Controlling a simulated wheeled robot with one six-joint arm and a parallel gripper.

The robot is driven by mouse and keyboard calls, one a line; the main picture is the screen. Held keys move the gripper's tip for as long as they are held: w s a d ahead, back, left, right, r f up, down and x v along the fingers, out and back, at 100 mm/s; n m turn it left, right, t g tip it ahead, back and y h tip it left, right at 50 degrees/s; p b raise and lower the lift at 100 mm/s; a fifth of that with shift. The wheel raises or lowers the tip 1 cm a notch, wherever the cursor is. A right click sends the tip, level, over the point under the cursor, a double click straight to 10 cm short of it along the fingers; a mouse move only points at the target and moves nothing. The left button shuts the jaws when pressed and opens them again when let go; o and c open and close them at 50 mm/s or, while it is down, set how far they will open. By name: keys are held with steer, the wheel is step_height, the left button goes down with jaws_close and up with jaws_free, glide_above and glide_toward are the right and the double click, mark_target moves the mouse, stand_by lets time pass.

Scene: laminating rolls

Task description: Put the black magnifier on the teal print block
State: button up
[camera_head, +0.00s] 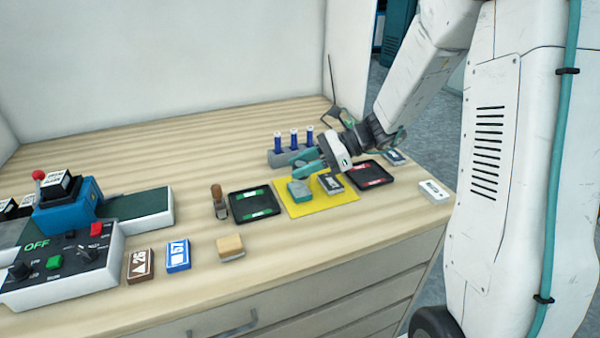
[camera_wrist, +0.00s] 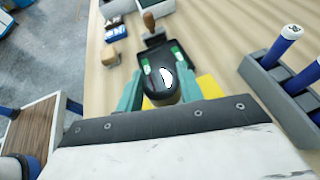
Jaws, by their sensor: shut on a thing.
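The black magnifier (camera_wrist: 160,97), a dark rounded piece with a white glint, sits between the teal fingers of my gripper (camera_wrist: 160,84) in the wrist view. In the head view my gripper (camera_head: 301,163) is over the back of the yellow mat, shut on the magnifier, which is mostly hidden there. The teal print block (camera_head: 299,191) lies on the yellow mat (camera_head: 318,206), below and in front of my fingers. I cannot make it out in the wrist view. A dark block with a pale label (camera_head: 330,184) lies to its right on the mat.
A black tray with green marks (camera_head: 254,205) lies left of the mat, and one with red marks (camera_head: 370,175) right. A grey rack with blue tubes (camera_head: 283,158) stands close behind my gripper. A wooden-handled stamp (camera_head: 218,200) stands farther left.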

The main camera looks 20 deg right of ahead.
steer(key=shift+w+d+f, duration=0.1)
steer(key=shift+w, duration=0.85)
steer(key=shift+f, duration=1.75)
steer(key=shift+f, duration=0.1)
steer(key=o, duration=1)
